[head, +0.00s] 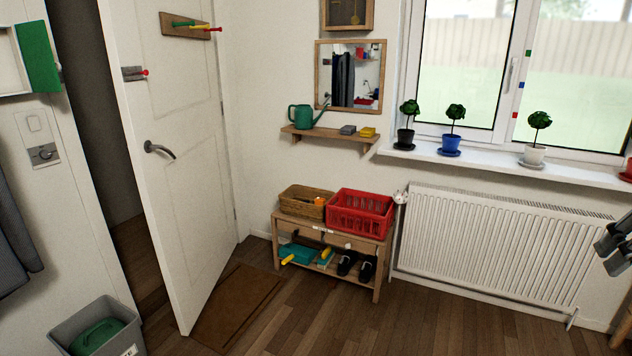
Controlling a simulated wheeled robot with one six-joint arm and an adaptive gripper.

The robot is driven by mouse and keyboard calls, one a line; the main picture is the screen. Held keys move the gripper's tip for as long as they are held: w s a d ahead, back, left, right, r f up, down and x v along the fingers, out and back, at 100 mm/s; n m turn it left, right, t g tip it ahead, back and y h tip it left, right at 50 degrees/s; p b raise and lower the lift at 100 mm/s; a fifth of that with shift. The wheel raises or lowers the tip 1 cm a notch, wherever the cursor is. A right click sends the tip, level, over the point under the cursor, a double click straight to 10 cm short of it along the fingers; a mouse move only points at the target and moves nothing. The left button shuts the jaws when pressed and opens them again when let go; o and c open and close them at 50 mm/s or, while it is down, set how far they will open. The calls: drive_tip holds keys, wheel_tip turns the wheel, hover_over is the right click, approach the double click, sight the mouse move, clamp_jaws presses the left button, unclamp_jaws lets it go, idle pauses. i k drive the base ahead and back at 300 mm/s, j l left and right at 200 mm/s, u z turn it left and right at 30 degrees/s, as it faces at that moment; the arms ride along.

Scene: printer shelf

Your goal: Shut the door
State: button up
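The white door (180,100) stands ajar at the left in the head view. A dark gap shows between its free edge and the frame on the left. Its hinge side is at the right, near the wall corner. A dark lever handle (159,150) sits on the door face near its free edge. My gripper (614,243) shows only partly at the right edge, far from the door.
A brown mat (236,306) lies on the floor by the door. A grey bin (96,330) stands front left, near the doorway. A wooden bench (335,235) with a red crate (360,214) stands right of the door, beside a radiator (490,245). The middle floor is clear.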

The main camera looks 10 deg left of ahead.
sight(187, 199)
drive_tip(key=i+j+u, duration=0.15)
drive_tip(key=i+u, duration=0.7)
drive_tip(key=i, duration=0.2)
drive_tip(key=i+l+u, duration=0.2)
drive_tip(key=i+u, duration=0.5)
drive_tip(key=i, duration=0.25)
drive_tip(key=i+j+u, duration=0.15)
drive_tip(key=i+u, duration=0.2)
drive_tip(key=i, duration=0.1)
